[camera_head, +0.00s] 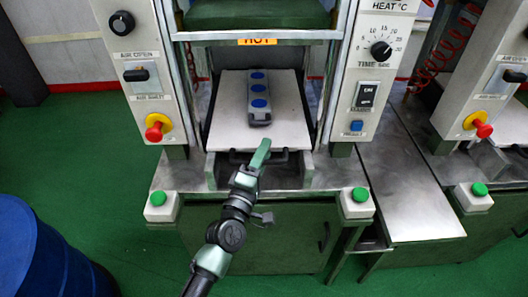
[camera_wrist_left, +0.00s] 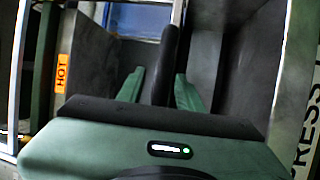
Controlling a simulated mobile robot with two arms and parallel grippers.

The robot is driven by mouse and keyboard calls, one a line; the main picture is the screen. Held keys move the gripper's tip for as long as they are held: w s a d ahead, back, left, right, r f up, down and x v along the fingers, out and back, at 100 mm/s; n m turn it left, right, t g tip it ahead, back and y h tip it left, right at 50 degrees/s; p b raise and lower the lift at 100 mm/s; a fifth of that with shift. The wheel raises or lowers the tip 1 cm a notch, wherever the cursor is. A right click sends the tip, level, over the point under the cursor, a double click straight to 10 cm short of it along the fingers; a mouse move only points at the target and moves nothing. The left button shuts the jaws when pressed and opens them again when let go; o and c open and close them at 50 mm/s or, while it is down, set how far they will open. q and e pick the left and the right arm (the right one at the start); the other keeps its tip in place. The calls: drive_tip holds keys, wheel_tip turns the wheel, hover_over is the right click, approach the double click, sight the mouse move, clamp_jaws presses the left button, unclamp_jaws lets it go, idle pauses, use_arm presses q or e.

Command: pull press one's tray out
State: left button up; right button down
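Press one's tray (camera_head: 225,125) is a pale flat plate inside the middle press, with a dark handle (camera_head: 282,156) along its front edge. A grey mould with blue round spots (camera_head: 259,98) lies on the tray. My left gripper (camera_head: 262,150) is at the handle, seen from above. The finger tips partly hide the handle in the head view. My right gripper is not in view.
Green buttons (camera_head: 360,195) sit at the front corners of the press table. A steel side table (camera_head: 400,185) stands to the right, and a blue drum (camera_head: 40,255) at lower left. Green floor in front is open.

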use_arm(q)
drive_tip(key=shift+c, duration=0.4)
drive_tip(key=shift+w, duration=0.1)
clamp_jaws()
